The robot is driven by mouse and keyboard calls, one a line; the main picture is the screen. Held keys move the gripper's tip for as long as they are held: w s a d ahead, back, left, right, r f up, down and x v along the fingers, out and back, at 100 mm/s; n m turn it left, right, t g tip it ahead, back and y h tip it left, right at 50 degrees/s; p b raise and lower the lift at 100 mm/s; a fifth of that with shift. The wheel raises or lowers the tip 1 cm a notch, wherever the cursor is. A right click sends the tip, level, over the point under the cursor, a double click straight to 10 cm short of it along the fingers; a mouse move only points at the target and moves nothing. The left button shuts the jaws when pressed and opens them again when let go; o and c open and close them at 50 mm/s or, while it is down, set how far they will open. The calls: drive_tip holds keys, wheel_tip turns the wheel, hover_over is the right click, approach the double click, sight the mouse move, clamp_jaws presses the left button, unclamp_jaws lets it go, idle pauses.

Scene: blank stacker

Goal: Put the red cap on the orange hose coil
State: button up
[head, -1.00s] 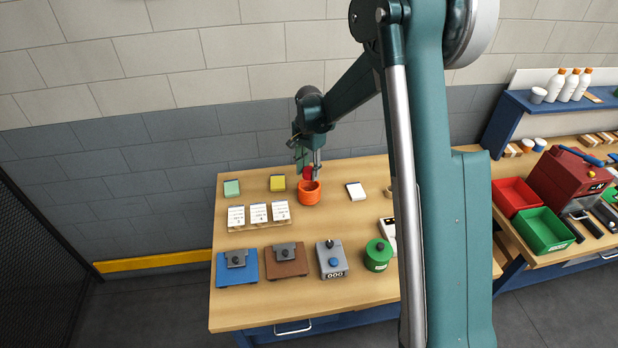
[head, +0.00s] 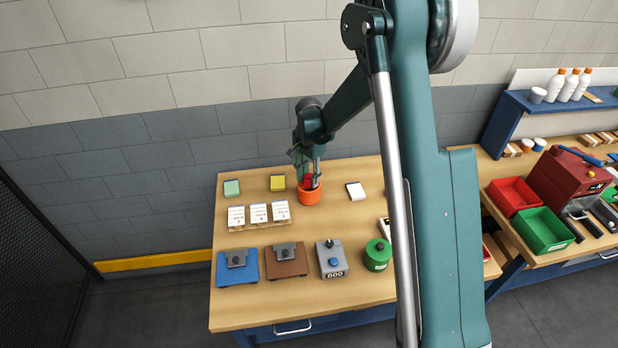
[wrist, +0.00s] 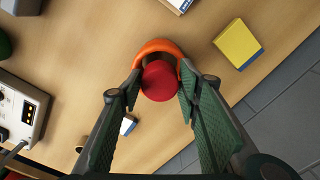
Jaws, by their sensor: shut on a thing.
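The cap is over the coil, which also shows in the wrist view (wrist: 157,46) as an orange rim beyond the cap. In the head view, my gripper (head: 309,182) is right at the coil's top and mostly hides the cap. I cannot tell whether the cap touches the coil.
A yellow block (head: 277,183) and a green block (head: 231,188) stand left of the coil. A white block (head: 356,191) is to its right. White cards on a wooden rack (head: 259,225) are in front. Several devices and a green round container (head: 377,255) line the table's front.

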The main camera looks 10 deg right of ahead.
sight(309, 177)
drive_tip(key=shift+f, duration=0.2)
drive_tip(key=o, duration=0.7)
drive_tip(key=shift+r, duration=0.3)
wheel_tip(309, 177, up, 12)
drive_tip(key=shift+f+b, duration=0.1)
drive_tip(key=shift+b, duration=0.2)
idle(0.6)
